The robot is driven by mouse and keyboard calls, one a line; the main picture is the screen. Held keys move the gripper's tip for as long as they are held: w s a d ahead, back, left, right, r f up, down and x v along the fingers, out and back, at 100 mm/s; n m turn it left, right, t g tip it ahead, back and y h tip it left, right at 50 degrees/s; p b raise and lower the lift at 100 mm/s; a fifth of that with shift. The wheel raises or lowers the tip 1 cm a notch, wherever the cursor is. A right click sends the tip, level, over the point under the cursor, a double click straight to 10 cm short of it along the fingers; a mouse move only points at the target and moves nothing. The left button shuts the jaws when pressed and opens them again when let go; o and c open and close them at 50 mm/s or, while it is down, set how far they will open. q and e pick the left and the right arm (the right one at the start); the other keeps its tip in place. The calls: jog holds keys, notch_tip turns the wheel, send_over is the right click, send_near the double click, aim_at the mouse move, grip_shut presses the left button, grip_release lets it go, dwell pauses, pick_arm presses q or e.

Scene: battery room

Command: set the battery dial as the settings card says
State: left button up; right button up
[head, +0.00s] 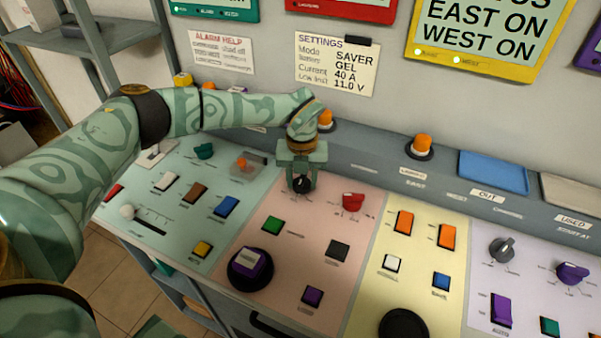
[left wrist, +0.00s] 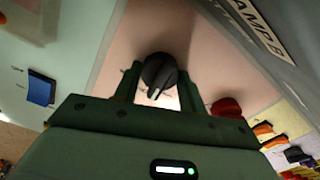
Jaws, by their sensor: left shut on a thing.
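The settings card (head: 338,64) is on the wall at the back. It reads Mode SAVER, Battery GEL, Current 40 A, Low limit 11.0 V, though the small labels are blurred. My left gripper (head: 301,184) points down at the pink panel and is shut on a black dial (head: 302,186). In the left wrist view the dial (left wrist: 158,72) sits between the two fingers, its pale pointer mark toward the gripper. The markings around it are hidden or too small to read. A red dial (head: 353,202) stands just right of it, and also shows in the left wrist view (left wrist: 226,107). My right gripper is out of view.
Buttons, such as a green one (head: 272,225) and a dark one (head: 339,249), lie in front of the dial. Orange lamps (head: 419,145) and a blue tray (head: 493,172) stand on the back ledge.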

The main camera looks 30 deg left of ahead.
aim_at(302, 178)
pick_arm(q)
jog(key=shift+r+m+p, duration=0.1)
jog(key=shift+m+p, duration=0.4)
jog(key=shift+m, duration=0.3)
jog(key=o, duration=1)
notch_tip(302, 178, up, 16)
jog(key=p, duration=0.3)
jog(key=shift+r, duration=0.1)
